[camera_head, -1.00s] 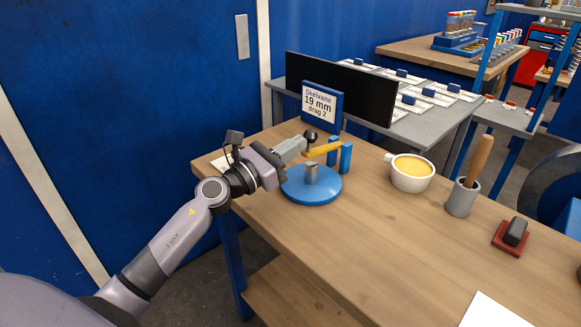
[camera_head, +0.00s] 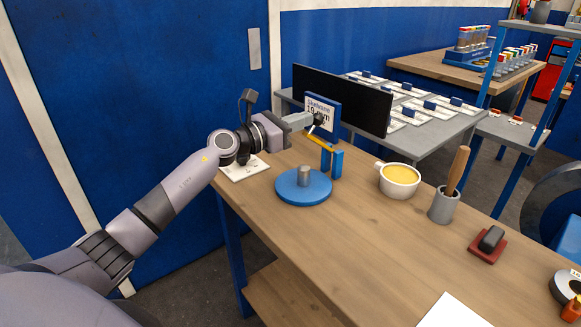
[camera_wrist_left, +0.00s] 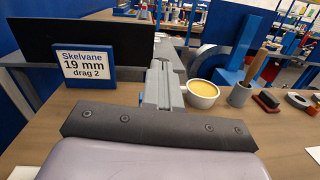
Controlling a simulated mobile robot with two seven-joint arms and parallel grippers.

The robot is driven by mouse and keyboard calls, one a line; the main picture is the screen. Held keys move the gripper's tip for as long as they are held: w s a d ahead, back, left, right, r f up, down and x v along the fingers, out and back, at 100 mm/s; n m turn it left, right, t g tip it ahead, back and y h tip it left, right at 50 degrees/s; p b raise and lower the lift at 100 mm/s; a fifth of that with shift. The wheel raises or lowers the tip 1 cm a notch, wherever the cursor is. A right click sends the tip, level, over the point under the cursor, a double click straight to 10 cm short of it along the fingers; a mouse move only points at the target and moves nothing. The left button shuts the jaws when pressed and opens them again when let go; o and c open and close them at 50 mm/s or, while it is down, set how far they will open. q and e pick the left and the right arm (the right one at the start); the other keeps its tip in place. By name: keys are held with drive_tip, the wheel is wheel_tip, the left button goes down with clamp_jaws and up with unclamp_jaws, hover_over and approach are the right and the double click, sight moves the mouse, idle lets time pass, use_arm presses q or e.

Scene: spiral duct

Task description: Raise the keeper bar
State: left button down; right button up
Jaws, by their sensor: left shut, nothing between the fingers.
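The yellow keeper bar (camera_head: 321,142) slants upward to the left from the blue upright bracket (camera_head: 331,162). Its raised end is clear above the round blue base (camera_head: 303,190), where a grey cylinder (camera_head: 304,175) stands upright. A dark knob (camera_head: 320,119) on a short stem is at the bar's raised end. My left gripper (camera_head: 309,120) is shut and empty, with its fingertips at the knob; I cannot tell whether they touch. In the left wrist view its fingers (camera_wrist_left: 160,85) point away, and the bar is hidden. My right gripper is not in view.
A "Skelvane 19 mm drag 2" sign (camera_wrist_left: 85,66) and a black panel (camera_head: 342,97) stand behind the base. To the right are a cup of yellow material (camera_head: 399,178), a grey holder with a wooden handle (camera_head: 443,206) and a red-based block (camera_head: 488,244).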

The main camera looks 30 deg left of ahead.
use_arm(q)
drive_tip(key=w+d+r, duration=0.3)
drive_tip(key=w+r, duration=0.1)
drive_tip(key=w, duration=0.5)
drive_tip(key=shift+w+r+b, duration=0.15)
drive_tip(key=shift+w+b, duration=0.05)
drive_tip(key=shift+b, duration=0.2)
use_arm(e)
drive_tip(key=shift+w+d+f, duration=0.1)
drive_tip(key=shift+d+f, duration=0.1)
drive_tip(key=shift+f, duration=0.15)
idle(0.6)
